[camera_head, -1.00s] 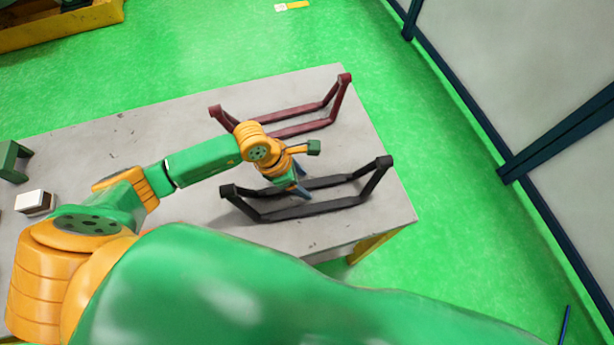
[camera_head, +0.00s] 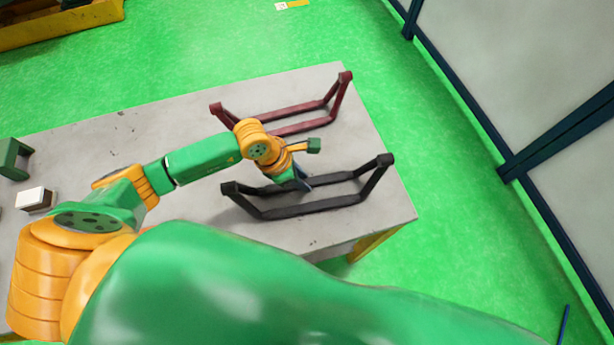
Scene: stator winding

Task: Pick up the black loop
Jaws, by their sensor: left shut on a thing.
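The black loop (camera_head: 318,207) lies near the front right part of the grey table, with raised ends at its left and right. My left gripper (camera_head: 303,186) is at the far long bar of the black loop, near its middle, and is shut on it. The fingertips are small and partly hidden by the wrist. My right gripper is not in view.
A dark red loop (camera_head: 305,127) lies behind the black loop on the table (camera_head: 120,150). A small white and brown box (camera_head: 34,199) and a green stand (camera_head: 12,158) are at the left. Large panels stand at the right beyond green floor.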

